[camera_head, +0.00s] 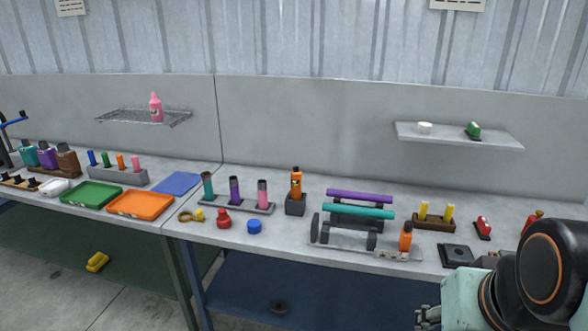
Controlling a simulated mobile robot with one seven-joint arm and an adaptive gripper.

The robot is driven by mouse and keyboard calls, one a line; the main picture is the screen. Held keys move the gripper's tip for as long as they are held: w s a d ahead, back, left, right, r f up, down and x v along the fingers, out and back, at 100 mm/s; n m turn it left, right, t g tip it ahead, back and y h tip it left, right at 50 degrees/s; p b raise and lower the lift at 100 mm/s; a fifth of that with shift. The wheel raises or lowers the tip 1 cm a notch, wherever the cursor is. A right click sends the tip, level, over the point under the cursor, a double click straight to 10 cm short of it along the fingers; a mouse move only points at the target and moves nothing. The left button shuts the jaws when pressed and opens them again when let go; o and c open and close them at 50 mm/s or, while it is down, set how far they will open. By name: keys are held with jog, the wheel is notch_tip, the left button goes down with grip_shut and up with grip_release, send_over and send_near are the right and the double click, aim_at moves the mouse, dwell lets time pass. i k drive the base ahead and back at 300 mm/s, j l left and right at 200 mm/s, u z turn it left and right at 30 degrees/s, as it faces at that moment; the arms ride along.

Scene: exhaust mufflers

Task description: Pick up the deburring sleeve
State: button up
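I cannot tell for certain which item is the deburring sleeve. Sleeve-like pieces stand upright on a grey rack at the middle of the bench: a teal one (208,186), a purple one (234,190) and a pink one (262,193). Two yellow cylinders (436,212) stand in a brown holder at the right. My gripper (425,318) shows only partly at the bottom right, low in front of the bench and apart from all these pieces. Its fingers are small and dark, and their opening is unclear.
A stand holds a purple tube (360,196) and a teal tube (358,211) lying flat. An orange bottle (296,184) sits in a dark block. Green (91,194) and orange (140,203) trays lie left. A shelf (455,137) hangs above. A yellow item (97,262) lies below.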

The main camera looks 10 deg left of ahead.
aim_at(223, 219)
jog(key=u, duration=1.25)
jog(key=i+j, duration=0.15)
jog(key=i, duration=0.3)
jog(key=i+j, duration=0.15)
jog(key=i, duration=0.35)
jog(key=i+j, duration=0.15)
jog(key=i, duration=0.3)
jog(key=i+j+z, duration=0.25)
jog(key=i+j, duration=0.15)
jog(key=j, duration=0.25)
